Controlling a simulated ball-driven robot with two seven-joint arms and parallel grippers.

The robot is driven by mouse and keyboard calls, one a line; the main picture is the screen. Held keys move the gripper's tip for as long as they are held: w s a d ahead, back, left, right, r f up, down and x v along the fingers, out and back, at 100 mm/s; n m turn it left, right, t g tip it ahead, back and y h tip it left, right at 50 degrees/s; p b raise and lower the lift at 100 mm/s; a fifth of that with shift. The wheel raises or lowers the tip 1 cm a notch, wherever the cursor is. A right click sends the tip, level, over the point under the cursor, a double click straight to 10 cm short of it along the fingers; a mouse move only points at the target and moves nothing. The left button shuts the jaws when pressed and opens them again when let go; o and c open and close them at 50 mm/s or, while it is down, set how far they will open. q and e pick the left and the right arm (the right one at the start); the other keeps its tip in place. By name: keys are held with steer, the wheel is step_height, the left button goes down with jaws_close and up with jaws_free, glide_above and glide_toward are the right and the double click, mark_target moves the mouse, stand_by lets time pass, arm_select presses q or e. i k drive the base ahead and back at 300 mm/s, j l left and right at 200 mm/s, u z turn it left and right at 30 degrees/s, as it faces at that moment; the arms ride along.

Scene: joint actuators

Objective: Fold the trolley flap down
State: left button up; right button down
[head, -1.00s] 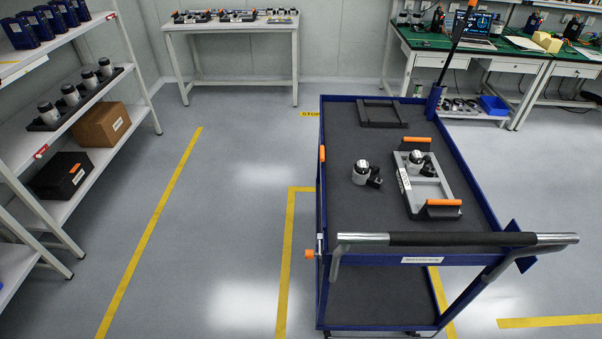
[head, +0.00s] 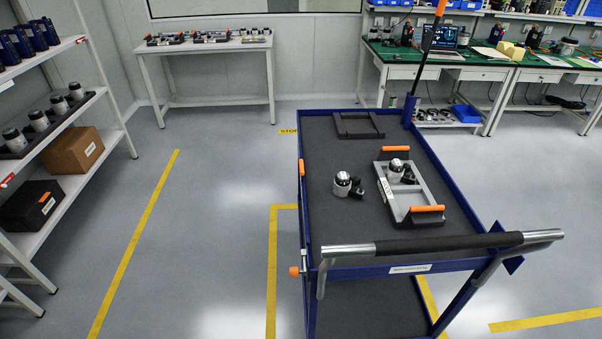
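The blue trolley (head: 468,210) stands right of centre in the head view, its push handle (head: 430,244) towards me. Its dark top deck (head: 335,222) has raised blue edges. An orange tab (head: 302,168) sits on the left edge, and an orange knob (head: 294,271) sticks out low at the near left corner. A small blue plate (head: 511,264) juts out at the near right corner. I cannot tell which part is the flap, or whether it is up or down. Neither of my grippers is in view.
On the deck are a grey carrier (head: 432,190) with orange grips, a loose actuator (head: 342,184) and a black frame (head: 358,125). A shelf rack (head: 105,145) stands left, a white table (head: 205,46) behind, green benches (head: 500,60) back right. The floor left of the trolley is clear.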

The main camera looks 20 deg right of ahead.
mark_target(301, 164)
steer(key=z, duration=0.55)
steer(key=i+j+z, duration=0.15)
steer(key=z, duration=0.3)
steer(key=i+j+z, duration=0.1)
steer(key=j+z, duration=0.15)
steer(key=z, duration=0.25)
steer(key=i+j+z, duration=0.1)
steer(key=j+z, duration=0.2)
steer(key=z, duration=0.15)
